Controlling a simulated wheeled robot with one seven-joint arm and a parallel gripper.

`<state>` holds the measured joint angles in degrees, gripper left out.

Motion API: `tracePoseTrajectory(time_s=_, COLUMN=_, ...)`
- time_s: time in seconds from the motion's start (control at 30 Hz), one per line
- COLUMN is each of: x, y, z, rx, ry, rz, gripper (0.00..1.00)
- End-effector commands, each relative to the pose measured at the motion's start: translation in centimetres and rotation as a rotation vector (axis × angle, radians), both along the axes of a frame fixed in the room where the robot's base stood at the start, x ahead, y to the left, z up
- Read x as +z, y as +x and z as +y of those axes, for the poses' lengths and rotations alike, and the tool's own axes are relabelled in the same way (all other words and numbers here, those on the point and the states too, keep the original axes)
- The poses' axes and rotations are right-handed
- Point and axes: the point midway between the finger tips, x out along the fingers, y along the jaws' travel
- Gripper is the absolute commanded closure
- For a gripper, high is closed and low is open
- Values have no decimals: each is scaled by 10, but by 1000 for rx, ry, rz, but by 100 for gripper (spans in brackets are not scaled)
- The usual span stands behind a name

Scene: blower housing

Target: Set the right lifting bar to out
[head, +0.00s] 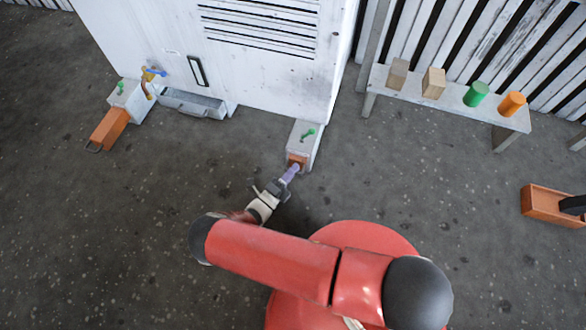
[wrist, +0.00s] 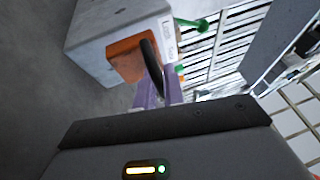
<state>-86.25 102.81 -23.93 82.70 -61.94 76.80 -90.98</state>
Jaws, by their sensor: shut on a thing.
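The right lifting bar (head: 297,158) is an orange block in the front of a grey box (head: 303,135) at the housing's right corner. Only a short orange end shows outside the box. In the wrist view, the bar's orange end (wrist: 130,58) carries a dark ring handle (wrist: 151,65). My gripper (head: 291,172) is at this end, with its purple fingers shut on the ring; they also show in the wrist view (wrist: 158,94). A green lever (head: 307,134) sits on top of the box and shows at the upper right in the wrist view (wrist: 190,24).
At the left corner, another orange bar (head: 108,129) sticks far out of its grey box (head: 133,101). A bench (head: 447,98) with blocks and cylinders stands at the back right. An orange tray (head: 546,204) lies at the far right. The floor in front of the housing is clear.

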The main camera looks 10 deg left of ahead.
Motion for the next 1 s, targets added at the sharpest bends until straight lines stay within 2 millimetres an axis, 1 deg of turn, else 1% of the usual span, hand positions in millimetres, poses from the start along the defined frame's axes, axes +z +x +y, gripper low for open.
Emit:
tracePoseTrajectory(time_s=0.17, x=-2, y=-35, z=4, rx=3, ry=0, rz=3, gripper=100)
tracePoseTrajectory(time_s=0.4, x=-3, y=-93, z=9, rx=4, ry=-1, rz=5, gripper=100)
tracePoseTrajectory(time_s=0.5, x=-3, y=-113, z=10, rx=4, ry=0, rz=4, gripper=100)
tracePoseTrajectory(time_s=0.6, x=-3, y=-128, z=11, rx=4, ry=0, rz=3, gripper=100)
tracePoseTrajectory(time_s=0.7, x=-2, y=-138, z=12, rx=3, ry=1, rz=3, gripper=100)
tracePoseTrajectory(time_s=0.8, x=-1, y=-143, z=12, rx=3, ry=0, rz=2, gripper=100)
tracePoseTrajectory(time_s=1.0, x=-1, y=-146, z=12, rx=2, ry=1, rz=3, gripper=100)
